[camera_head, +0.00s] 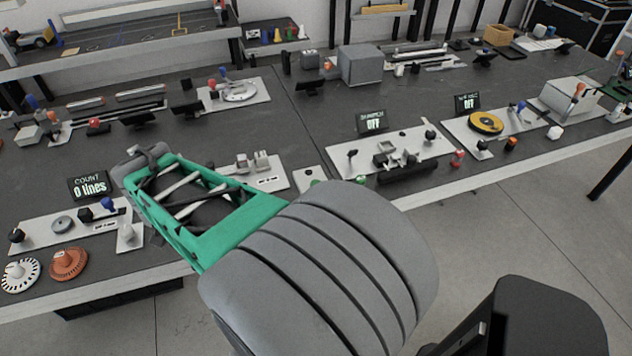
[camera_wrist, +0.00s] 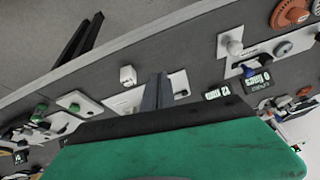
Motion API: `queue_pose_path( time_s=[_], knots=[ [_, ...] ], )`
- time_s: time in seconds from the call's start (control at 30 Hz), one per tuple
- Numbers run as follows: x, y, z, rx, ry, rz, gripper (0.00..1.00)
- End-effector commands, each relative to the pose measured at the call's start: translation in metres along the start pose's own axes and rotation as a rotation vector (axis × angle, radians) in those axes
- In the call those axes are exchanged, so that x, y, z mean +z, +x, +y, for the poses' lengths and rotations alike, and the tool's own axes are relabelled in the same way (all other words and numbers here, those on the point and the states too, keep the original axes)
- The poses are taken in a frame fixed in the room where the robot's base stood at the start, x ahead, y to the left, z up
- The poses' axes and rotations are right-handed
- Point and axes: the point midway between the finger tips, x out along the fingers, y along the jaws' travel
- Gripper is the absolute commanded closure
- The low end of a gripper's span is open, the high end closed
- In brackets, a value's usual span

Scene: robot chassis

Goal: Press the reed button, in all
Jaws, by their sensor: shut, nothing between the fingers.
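My gripper (camera_wrist: 158,78) shows in the wrist view as two dark fingers pressed together, with nothing between them. The fingertips appear over a white panel (camera_wrist: 180,82) with a small lit display (camera_wrist: 217,93); I cannot tell their height. A white block-like button (camera_wrist: 127,75) is left of the fingers, apart from them. No label reading "reed" is legible, so I cannot tell which control is the reed button. Green-topped buttons (camera_wrist: 41,107) (camera_wrist: 74,107) are further left. In the head view my green and grey arm hides the fingers and part of that panel (camera_head: 277,176).
The dark table (camera_head: 290,120) holds several control panels. A count display (camera_head: 88,187) reads "0 lines". Two displays (camera_head: 372,121) (camera_head: 467,102) end in "OFF". A small panel with a white knob (camera_head: 128,232) and striped discs (camera_head: 20,274) stand at the left.

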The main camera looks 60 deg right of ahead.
Motion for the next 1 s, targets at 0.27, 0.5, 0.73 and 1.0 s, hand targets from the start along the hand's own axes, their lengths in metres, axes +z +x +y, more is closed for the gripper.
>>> queue_pose_path(
  time_s=[0.27,0.5,0.73,1.0],
  knots=[
    [-0.116,0.043,0.155,0.23,0.825,0.283,1.0],
    [-0.151,0.051,0.283,0.349,1.289,0.547,1.0],
    [-0.154,0.05,0.314,0.37,1.391,0.624,1.0],
    [-0.153,0.051,0.312,0.369,1.388,0.62,1.0]
  ],
)
